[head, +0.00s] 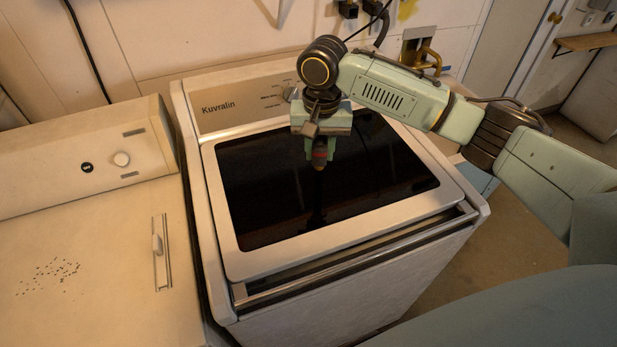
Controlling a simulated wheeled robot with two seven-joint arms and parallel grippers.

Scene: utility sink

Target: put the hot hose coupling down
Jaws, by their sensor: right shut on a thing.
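My right gripper (320,152) points straight down over the dark glass lid (270,195) of the white Kuvralin washer. It is shut on a small dark coupling (319,159) with a reddish band and a brownish lower tip. The jaws hide the coupling's upper part. The coupling hangs upright over the upper middle of the lid, and a dark reflection shows in the glass below it. I cannot tell how large the gap to the glass is. My left gripper is not in view.
The glass around the coupling is clear. The washer's control panel (235,102) rises behind the lid. A second white machine (100,225) stands at left, with dark specks (50,275) on its top. Brass pipework (430,58) is on the wall behind my right arm.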

